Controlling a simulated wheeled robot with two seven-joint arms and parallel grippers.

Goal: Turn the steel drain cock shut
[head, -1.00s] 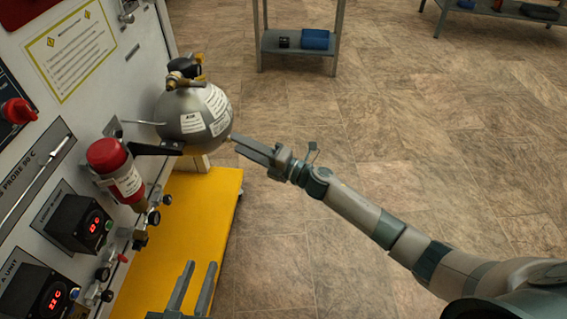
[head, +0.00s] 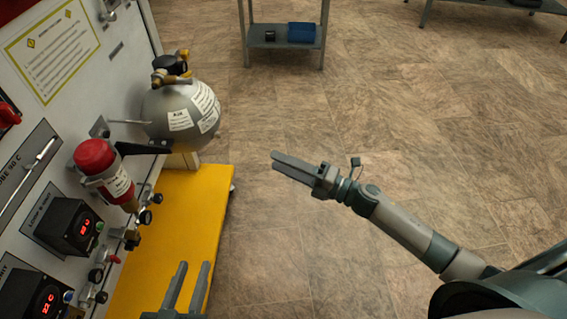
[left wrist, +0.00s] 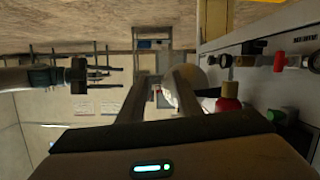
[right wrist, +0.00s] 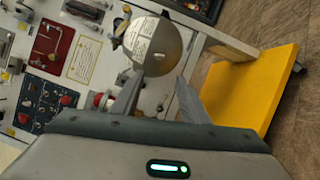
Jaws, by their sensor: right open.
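I cannot tell for sure which fitting is the steel drain cock. A thin steel lever (head: 127,122) sticks out from the panel beside the grey sphere (head: 180,112). Small valves with dark knobs (head: 145,217) line the panel's lower edge. My left gripper (head: 194,264) is open and empty at the bottom of the head view, over the yellow platform and right of those valves. My right gripper (head: 273,158) is open and empty, over the floor to the right of the sphere and apart from it. The sphere also shows beyond its fingers in the right wrist view (right wrist: 150,43).
A red-capped cylinder (head: 100,165) stands out from the panel below the sphere. Red-digit display boxes (head: 73,226) sit beside it. A yellow platform (head: 190,225) runs along the panel's foot. The floor to the right is clear up to a grey shelf table (head: 275,42).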

